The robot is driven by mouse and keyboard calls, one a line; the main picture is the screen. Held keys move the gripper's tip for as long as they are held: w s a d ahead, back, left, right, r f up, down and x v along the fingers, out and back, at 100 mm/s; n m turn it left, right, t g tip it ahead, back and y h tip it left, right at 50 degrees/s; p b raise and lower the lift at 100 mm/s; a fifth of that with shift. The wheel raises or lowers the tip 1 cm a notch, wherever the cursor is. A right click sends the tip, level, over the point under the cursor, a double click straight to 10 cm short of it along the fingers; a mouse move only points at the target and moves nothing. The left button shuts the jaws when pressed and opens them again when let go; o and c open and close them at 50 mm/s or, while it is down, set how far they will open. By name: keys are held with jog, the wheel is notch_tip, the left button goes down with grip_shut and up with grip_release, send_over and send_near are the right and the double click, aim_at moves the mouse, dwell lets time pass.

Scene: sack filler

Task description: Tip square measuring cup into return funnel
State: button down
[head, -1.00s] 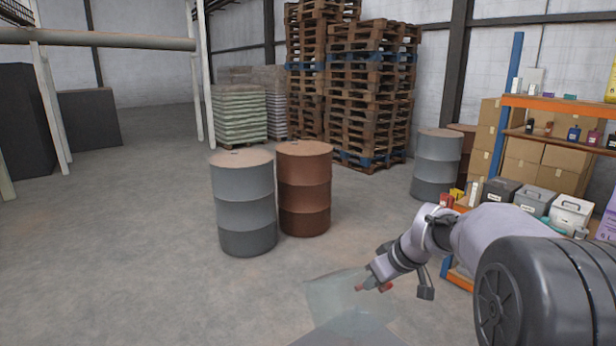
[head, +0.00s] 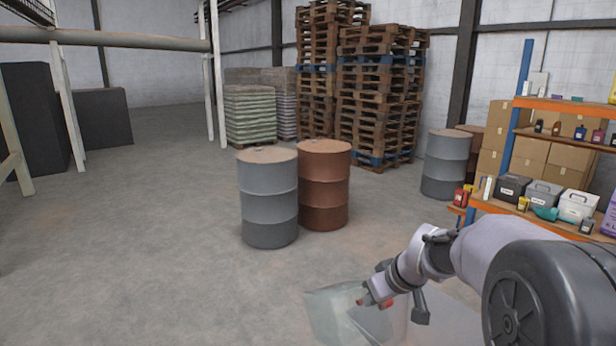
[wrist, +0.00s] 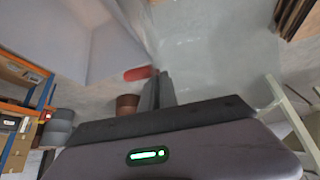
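A pale, see-through, box-shaped vessel, which looks like the square measuring cup (head: 328,312), is at my gripper in the lower middle of the head view. Its lower part is cut off by the frame. My gripper (head: 374,301) has its fingers close together, with a red piece showing on either side of them. In the wrist view, the gripper fingers (wrist: 155,92) are nearly together beside a red bar (wrist: 138,73), and the cup's clear wall (wrist: 205,50) fills much of the upper middle. I cannot tell whether the cup holds anything. I cannot make out the return funnel.
A grey drum (head: 268,205) and a brown drum (head: 323,190) stand on the floor ahead. Stacked pallets (head: 375,105) are behind them. An orange shelf (head: 545,102) with boxes and bottles is at the right. The floor at the left is open.

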aim_at(376, 320)
jog(key=shift+m+h, duration=0.3)
jog(key=shift+m, duration=0.5)
jog(key=s+f, duration=0.1)
jog(key=s+d+f, duration=0.1)
jog(key=f, duration=0.1)
jog(key=shift+s+d+f, duration=0.1)
jog(key=shift+s+d, duration=0.05)
jog(key=shift+s, duration=0.2)
jog(key=s+a+f+m+h, duration=0.1)
jog(key=s+f+m+h, duration=0.15)
jog(key=s+f, duration=0.5)
notch_tip(376, 320, down, 6)
jog(key=b, duration=0.8)
jog(key=shift+s+f+m+t, duration=0.15)
jog(key=shift+s+m+t, duration=0.15)
jog(key=shift+s+m, duration=0.15)
jog(key=shift+y, duration=0.25)
